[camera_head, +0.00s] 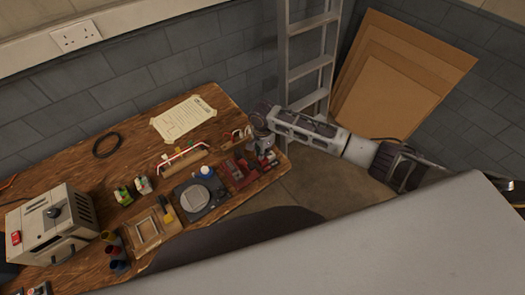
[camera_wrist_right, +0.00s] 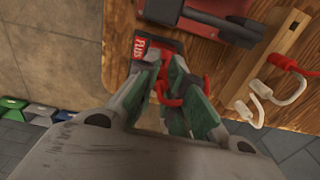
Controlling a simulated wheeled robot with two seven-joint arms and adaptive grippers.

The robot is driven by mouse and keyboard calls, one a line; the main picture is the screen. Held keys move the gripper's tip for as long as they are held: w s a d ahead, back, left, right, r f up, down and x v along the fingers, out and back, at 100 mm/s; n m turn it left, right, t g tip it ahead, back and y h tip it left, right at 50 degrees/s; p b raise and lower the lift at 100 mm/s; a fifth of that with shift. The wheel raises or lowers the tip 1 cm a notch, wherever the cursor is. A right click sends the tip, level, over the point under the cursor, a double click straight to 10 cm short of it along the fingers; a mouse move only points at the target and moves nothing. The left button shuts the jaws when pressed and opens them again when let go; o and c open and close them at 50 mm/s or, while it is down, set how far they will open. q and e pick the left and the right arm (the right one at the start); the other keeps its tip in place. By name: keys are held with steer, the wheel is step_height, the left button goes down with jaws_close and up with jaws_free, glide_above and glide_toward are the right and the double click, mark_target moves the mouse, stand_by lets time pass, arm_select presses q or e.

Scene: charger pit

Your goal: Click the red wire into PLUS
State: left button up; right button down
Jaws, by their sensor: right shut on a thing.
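My right gripper (camera_head: 262,142) reaches over the right end of the workbench; its fingers (camera_wrist_right: 167,62) show close up in the right wrist view. They are shut on the red wire (camera_wrist_right: 170,98), whose red loop shows between and beside the green-grey fingers. Right at the fingertips is a dark block with a red label reading PLUS (camera_wrist_right: 140,48). The fingers hide the wire's end, so I cannot tell whether it is inside the block. My left gripper is not in view.
A red device (camera_head: 238,172) sits near the bench's front edge. A grey power unit (camera_head: 50,228) stands at the left. A ladder (camera_head: 308,68) stands behind the bench.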

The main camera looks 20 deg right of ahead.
steer(key=shift+f, duration=1.05)
stand_by(0.6)
steer(key=c, duration=2.2)
jaws_free()
steer(key=shift+p, duration=0.75)
steer(key=shift+f+p, duration=0.2)
steer(key=shift+p, duration=0.25)
jaws_close()
stand_by(0.3)
stand_by(0.7)
steer(key=o, duration=0.8)
jaws_free()
steer(key=shift+c, duration=0.2)
steer(key=shift+r, duration=0.1)
